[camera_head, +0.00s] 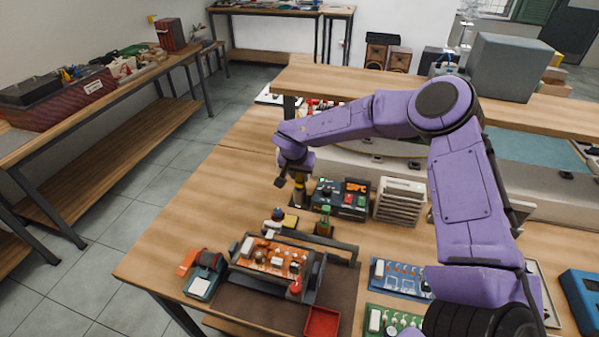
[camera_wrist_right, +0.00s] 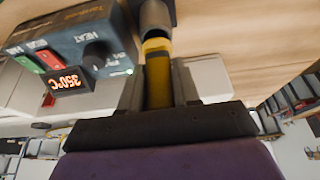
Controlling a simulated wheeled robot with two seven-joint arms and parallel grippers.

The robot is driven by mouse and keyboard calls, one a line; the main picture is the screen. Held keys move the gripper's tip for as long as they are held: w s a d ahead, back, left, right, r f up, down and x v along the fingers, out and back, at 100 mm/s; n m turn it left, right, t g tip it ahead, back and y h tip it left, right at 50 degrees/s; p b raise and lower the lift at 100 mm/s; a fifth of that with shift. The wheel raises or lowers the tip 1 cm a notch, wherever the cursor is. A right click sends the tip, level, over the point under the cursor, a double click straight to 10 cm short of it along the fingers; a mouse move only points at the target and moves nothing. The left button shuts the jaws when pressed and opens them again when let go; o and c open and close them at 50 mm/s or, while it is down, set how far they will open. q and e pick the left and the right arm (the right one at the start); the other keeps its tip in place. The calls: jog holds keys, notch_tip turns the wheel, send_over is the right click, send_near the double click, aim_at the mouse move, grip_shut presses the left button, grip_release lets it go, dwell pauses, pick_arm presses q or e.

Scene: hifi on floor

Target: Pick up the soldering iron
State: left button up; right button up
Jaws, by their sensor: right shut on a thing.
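The soldering iron (camera_wrist_right: 158,75) shows in the right wrist view as a yellow handle with dark bands. Its far end meets a grey metal tube (camera_wrist_right: 155,18), and its tip is hidden. My right gripper (camera_wrist_right: 158,88) is shut on the handle, with one finger on each side. In the head view my right gripper (camera_head: 290,176) is at the left side of the soldering station (camera_head: 342,203), just above the table. The iron (camera_head: 299,190) is small and partly covered there. The station also shows in the wrist view (camera_wrist_right: 75,40), with a 350°C display. My left gripper is not in view.
Below the gripper stand a circuit board in a holder (camera_head: 270,257), a small bottle (camera_head: 324,224) and a red tray (camera_head: 322,322). A stack of pale trays (camera_head: 400,200) is right of the station. The table's left part (camera_head: 190,215) is clear.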

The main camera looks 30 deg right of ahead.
jog(key=p+v, duration=0.3)
jog(key=s+p+v, duration=0.1)
jog(key=p+v, duration=0.2)
jog(key=v, duration=0.1)
jog(key=s+p+v, duration=0.1)
jog(key=p+v, duration=0.2)
jog(key=shift+s+d+p, duration=0.15)
jog(key=shift+d+p, duration=0.05)
jog(key=shift+p, duration=0.15)
jog(key=shift+c, duration=0.4)
jog(key=s+a+r+b, duration=0.1)
jog(key=s+a, duration=0.3)
jog(key=s, duration=0.4)
jog(key=shift+r+b, duration=0.35)
jog(key=shift+r, duration=0.25)
jog(key=shift+w, duration=0.1)
